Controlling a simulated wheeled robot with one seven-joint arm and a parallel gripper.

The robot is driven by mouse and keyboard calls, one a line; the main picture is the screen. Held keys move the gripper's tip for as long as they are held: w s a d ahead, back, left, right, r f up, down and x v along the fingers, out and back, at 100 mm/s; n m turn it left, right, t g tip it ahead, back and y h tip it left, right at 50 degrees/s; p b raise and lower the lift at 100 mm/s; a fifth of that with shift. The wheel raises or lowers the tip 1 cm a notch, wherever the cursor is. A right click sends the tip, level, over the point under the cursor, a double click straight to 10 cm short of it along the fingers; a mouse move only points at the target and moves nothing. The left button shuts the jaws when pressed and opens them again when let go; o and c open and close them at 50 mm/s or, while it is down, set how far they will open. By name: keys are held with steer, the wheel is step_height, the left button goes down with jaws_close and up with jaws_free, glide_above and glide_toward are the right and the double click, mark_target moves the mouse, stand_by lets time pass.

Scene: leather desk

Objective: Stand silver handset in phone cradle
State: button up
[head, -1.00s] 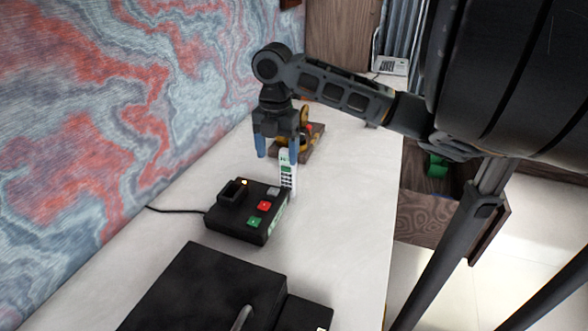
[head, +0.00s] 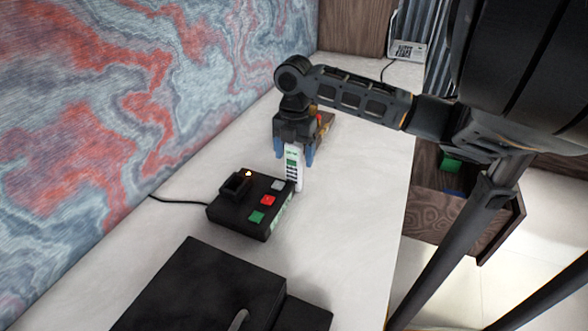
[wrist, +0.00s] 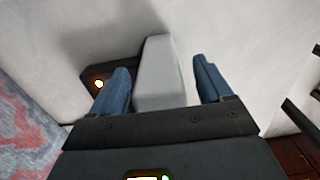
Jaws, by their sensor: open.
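The silver handset (head: 293,168) stands upright on the desk, just behind the right rear corner of the phone base. Its keypad and green screen face the head camera. The black phone cradle (head: 236,186) is an empty socket on the left of the base, beside a lit orange lamp. My gripper (head: 294,151) points down over the handset with its blue fingers open. In the wrist view, the handset (wrist: 163,75) lies between the two fingers (wrist: 163,88), with a gap on each side. Its lower end is partly hidden behind the base.
The base carries red (head: 268,200), green and grey buttons, and a cable runs left to the wall. A large black box (head: 195,285) fills the near desk. A brown and yellow object (head: 325,122) stands behind my gripper. Desk right of the handset is clear. An open drawer (head: 450,205) is at right.

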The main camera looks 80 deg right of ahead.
steer(key=shift+f, duration=0.8)
steer(key=shift+c, duration=0.2)
steer(key=c, duration=1.2)
steer(key=shift+c, duration=0.2)
steer(key=shift+w+r, duration=0.1)
steer(key=shift+r, duration=0.05)
